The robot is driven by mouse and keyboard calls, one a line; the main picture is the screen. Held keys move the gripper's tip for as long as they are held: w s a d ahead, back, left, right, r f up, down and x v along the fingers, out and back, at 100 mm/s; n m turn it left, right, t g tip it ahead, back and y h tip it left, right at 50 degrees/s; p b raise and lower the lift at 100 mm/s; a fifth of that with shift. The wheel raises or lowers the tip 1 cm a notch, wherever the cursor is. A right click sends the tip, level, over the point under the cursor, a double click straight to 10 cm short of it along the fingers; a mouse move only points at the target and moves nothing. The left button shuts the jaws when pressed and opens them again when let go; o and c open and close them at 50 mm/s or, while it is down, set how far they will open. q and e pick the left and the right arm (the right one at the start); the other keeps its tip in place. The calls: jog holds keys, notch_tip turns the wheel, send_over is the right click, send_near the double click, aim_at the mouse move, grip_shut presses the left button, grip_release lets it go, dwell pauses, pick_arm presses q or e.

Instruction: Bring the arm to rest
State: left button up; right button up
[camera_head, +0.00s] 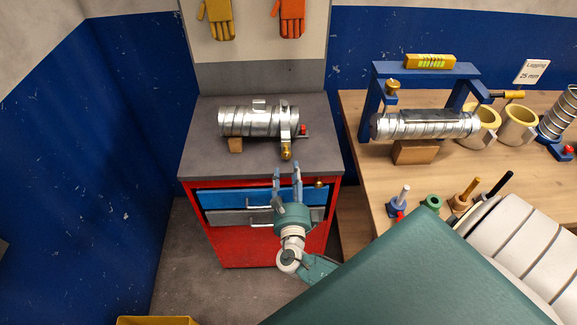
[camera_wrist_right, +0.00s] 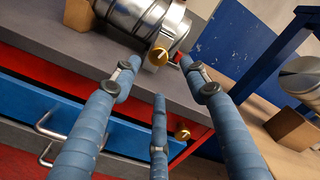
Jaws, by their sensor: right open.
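My right gripper (camera_head: 287,178) is in front of the red cabinet, just short of its grey top. Its blue fingers are spread and empty, and they also show in the right wrist view (camera_wrist_right: 160,85). A silver spiral duct (camera_head: 245,121) lies on the cabinet top with a clamp band around its right part. A brass knob (camera_head: 286,152) on the band faces the gripper; in the right wrist view the knob (camera_wrist_right: 158,56) is beyond the fingertips, apart from them. My left gripper is not in view.
The cabinet (camera_head: 230,243) has blue and grey drawers with bar handles. To the right, a wooden bench (camera_head: 362,140) carries another spiral duct (camera_head: 430,125) under a blue frame (camera_head: 420,69), yellow-rimmed cups (camera_head: 517,126) and several upright tools.

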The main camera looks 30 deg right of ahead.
jog(key=shift+s+a, duration=0.35)
jog(key=shift+s, duration=0.2)
jog(key=s+f+m+g+y+b, duration=0.1)
jog(key=s+f+m+g+b, duration=0.3)
jog(key=f, duration=0.7)
jog(key=s+f+m+g+y+p, duration=0.1)
jog(key=s+f+m+g+y, duration=0.1)
jog(key=s+f+m, duration=0.65)
jog(key=s+f+m+g+y+b, duration=0.15)
jog(key=s+f, duration=0.25)
jog(key=f, duration=0.9)
jog(key=s+a+f+m+g+y+b, duration=0.1)
jog(key=s+a+f+m+g+b, duration=0.1)
jog(key=s+f+m, duration=0.4)
jog(key=s+a+f+m+g+y+b, duration=0.2)
jog(key=s+a+f+m, duration=0.2)
jog(key=s+f+m, duration=0.3)
jog(key=s+a+f+m+g+y+b, duration=0.2)
jog(key=s+a+f+m, duration=0.2)
jog(key=s+f+m, duration=0.3)
jog(key=s+m, duration=0.4)
jog(key=s, duration=0.4)
jog(key=shift+s+f+m+g, duration=0.15)
jog(key=shift+m+g, duration=0.15)
jog(key=shift+g, duration=0.05)
